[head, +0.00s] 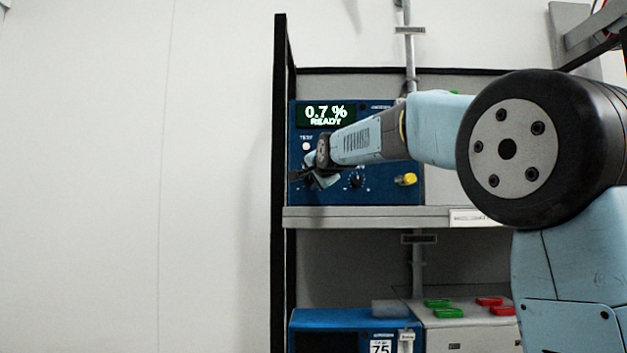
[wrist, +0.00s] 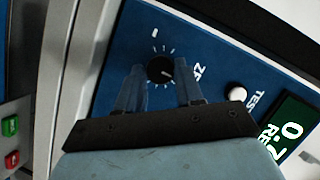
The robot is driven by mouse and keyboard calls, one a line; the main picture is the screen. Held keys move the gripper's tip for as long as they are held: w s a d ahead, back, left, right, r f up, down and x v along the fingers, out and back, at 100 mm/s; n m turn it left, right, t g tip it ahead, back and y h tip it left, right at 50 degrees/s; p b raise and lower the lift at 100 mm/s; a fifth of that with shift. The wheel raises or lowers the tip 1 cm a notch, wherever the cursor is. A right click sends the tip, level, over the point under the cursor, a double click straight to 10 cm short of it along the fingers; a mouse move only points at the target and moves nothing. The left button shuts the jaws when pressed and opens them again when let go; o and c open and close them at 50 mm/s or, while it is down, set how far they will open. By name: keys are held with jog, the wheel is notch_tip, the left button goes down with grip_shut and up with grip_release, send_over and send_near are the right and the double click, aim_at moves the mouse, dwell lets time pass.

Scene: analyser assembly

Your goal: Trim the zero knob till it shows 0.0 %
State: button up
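The display (head: 325,115) on the blue analyser (head: 375,190) reads 0.7 % with READY below it in the head view. Part of the display also shows turned in the wrist view (wrist: 290,130). The zero knob (wrist: 160,71) is a black round knob with white tick marks around it, its label partly visible. My gripper (wrist: 160,75) is open, with one finger on each side of the knob. I cannot tell whether the fingers touch it. In the head view my gripper (head: 309,177) is at the analyser's lower left front and hides the zero knob.
A white TEST button (wrist: 237,93) is close to the right finger. A second dark knob (head: 356,181) and a yellow fitting (head: 405,180) are to the right on the panel. The shelf edge (head: 370,217) runs below. A black rack post (head: 279,150) stands left.

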jog(key=c, duration=0.6)
jog(key=shift+f, duration=0.1)
jog(key=n+g+h, duration=0.1)
jog(key=n+h, duration=0.1)
jog(key=n, duration=0.1)
jog(key=shift+a+n, duration=0.15)
jog(key=shift+n, duration=0.15)
jog(key=n+h, duration=0.2)
jog(key=n, duration=0.1)
jog(key=shift+a+r+g, duration=0.2)
jog(key=shift+g, duration=0.1)
jog(key=n+h, duration=0.1)
jog(key=n, duration=0.1)
jog(key=n+h, duration=0.1)
jog(key=h, duration=0.1)
jog(key=shift+a+n, duration=0.3)
jog(key=shift+n, duration=0.1)
jog(key=n, duration=0.1)
jog(key=n+h, duration=0.2)
jog(key=n, duration=0.1)
jog(key=shift+a+f+t, duration=0.2)
jog(key=shift+a+t, duration=0.05)
jog(key=shift+t, duration=0.15)
jog(key=shift+h, duration=0.4)
